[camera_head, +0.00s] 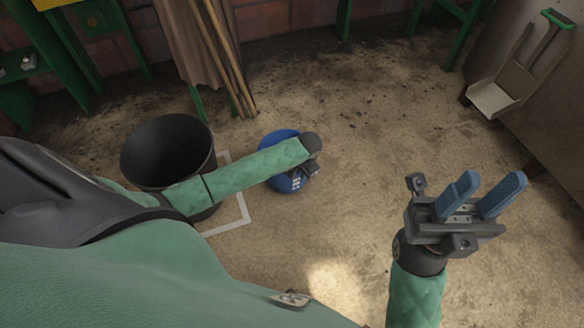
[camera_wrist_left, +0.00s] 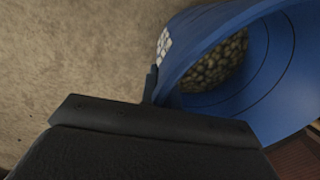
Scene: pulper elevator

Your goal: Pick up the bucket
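The blue bucket (camera_head: 290,185) stands on the floor near the middle of the head view, partly hidden by my left forearm. In the left wrist view the bucket (camera_wrist_left: 262,60) fills the upper right, with many small brownish lumps inside and a white mark on its outer wall. My left gripper (camera_head: 312,169) is at the bucket's right side. One finger (camera_wrist_left: 150,84) shows in the wrist view close against the bucket's wall; the other finger is hidden, so its grip is unclear. My right gripper (camera_head: 491,182) is open and empty, well right of the bucket.
A large black bin (camera_head: 168,140) stands left of the bucket, beside a white floor outline (camera_head: 240,215). Wooden poles (camera_head: 232,70) and cloth lean behind. A dustpan (camera_head: 495,97) is against the wooden box at upper right. The floor between bucket and right gripper is clear.

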